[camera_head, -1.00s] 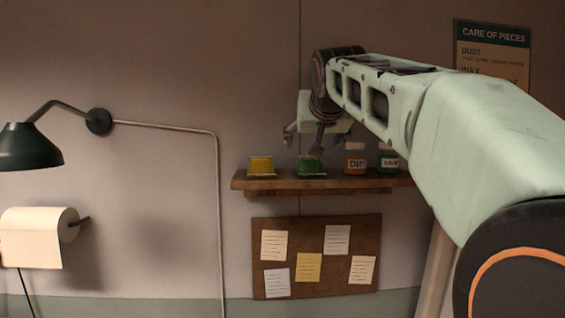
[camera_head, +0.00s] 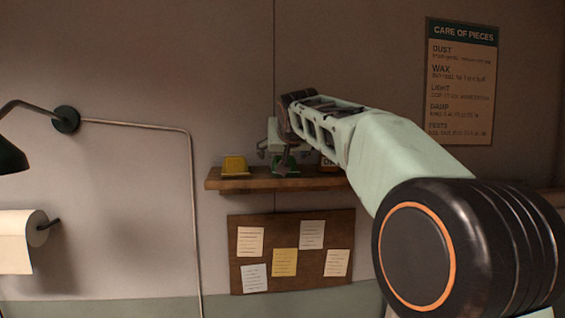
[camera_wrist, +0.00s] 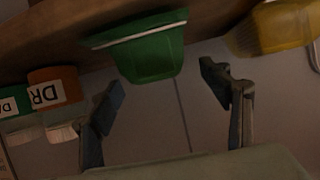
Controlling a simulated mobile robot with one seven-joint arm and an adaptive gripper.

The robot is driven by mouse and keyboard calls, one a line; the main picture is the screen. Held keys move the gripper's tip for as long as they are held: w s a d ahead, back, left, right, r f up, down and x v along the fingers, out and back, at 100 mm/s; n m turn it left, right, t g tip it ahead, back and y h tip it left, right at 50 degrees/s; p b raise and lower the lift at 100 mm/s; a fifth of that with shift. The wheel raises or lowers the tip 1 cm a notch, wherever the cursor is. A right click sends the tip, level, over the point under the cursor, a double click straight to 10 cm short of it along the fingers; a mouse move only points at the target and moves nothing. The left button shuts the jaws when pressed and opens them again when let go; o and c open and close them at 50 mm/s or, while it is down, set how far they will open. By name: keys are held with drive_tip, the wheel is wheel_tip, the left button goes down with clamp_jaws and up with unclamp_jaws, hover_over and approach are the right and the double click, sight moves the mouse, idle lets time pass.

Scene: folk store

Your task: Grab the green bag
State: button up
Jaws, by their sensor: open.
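The green bag (camera_head: 293,169) stands on the wooden shelf, mostly covered by my gripper in the head view. In the wrist view the green bag (camera_wrist: 148,56) is plain, with a pale band along one edge; that view is upside down, with the shelf at the top. My gripper (camera_head: 283,165) is in front of the bag at shelf height. Its two fingers (camera_wrist: 163,92) are spread wide and empty, and the bag lies just ahead of them, roughly between their lines. I see no finger clearly touching it.
A yellow bag (camera_head: 235,166) stands left of the green one on the shelf (camera_head: 225,184). An orange-labelled jar (camera_wrist: 55,88) stands on its other side, with a green-labelled jar (camera_wrist: 14,103) beyond. A note board (camera_head: 240,222) hangs below the shelf.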

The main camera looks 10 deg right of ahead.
drive_tip(key=c, duration=1.3)
drive_tip(key=shift+r, duration=0.15)
